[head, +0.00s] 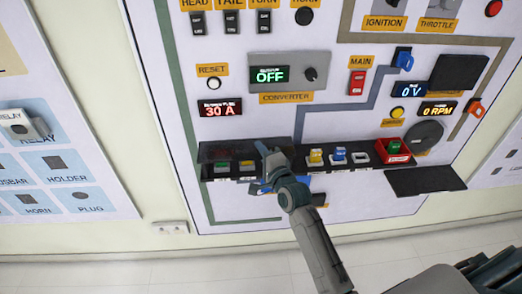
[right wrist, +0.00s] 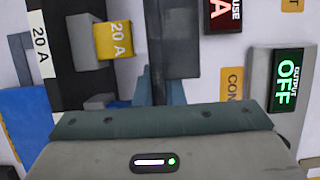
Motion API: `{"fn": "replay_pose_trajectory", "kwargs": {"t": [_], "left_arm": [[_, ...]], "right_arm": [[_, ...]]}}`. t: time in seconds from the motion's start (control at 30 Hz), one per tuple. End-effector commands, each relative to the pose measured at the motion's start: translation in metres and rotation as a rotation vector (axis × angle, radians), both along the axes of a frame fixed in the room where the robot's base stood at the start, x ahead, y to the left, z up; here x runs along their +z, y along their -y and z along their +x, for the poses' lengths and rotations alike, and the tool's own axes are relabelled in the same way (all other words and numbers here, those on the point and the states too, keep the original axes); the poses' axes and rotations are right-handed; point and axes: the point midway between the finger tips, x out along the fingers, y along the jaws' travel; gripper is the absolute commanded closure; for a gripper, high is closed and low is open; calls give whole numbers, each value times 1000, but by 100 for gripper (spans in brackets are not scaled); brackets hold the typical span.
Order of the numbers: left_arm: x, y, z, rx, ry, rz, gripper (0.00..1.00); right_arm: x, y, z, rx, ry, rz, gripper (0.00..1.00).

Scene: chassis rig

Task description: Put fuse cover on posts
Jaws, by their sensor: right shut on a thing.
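The dark, see-through fuse cover (head: 232,150) is a long strip in front of the left part of the fuse row in the head view. My right gripper (head: 270,158) is shut on it near its right end. In the right wrist view a dark grey piece (right wrist: 180,45) of it stands between my fingers (right wrist: 162,92). A green fuse (head: 222,165) and a yellow fuse (head: 247,164) sit in the row at the cover; the yellow 20 A fuse (right wrist: 114,40) also shows in the wrist view. The posts cannot be made out. My left gripper is out of view.
To the right in the row are a yellow fuse (head: 315,156), a blue fuse (head: 340,154) and a red holder (head: 393,151). The converter (head: 290,72) reads OFF above. A black ledge (head: 425,180) sticks out at lower right.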

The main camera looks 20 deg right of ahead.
Motion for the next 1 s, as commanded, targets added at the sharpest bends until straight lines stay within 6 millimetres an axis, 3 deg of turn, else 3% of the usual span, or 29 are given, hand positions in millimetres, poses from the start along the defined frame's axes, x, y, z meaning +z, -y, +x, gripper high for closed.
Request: {"fn": "replay_pose_trajectory", "kwargs": {"t": [0.4, 0.43, 0.57, 0.87, 1.0], "left_arm": [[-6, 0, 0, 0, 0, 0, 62], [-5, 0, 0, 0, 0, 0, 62], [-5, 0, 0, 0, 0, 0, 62], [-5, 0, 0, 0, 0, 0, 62], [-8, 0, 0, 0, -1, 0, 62]], "right_arm": [[-8, 0, 0, 0, 2, 1, 100], [-8, 0, 0, 0, 2, 1, 89], [-8, 0, 0, 0, 1, 1, 66], [-10, 0, -2, 0, -2, 0, 66], [-11, 2, -15, 0, -2, -2, 66]]}}
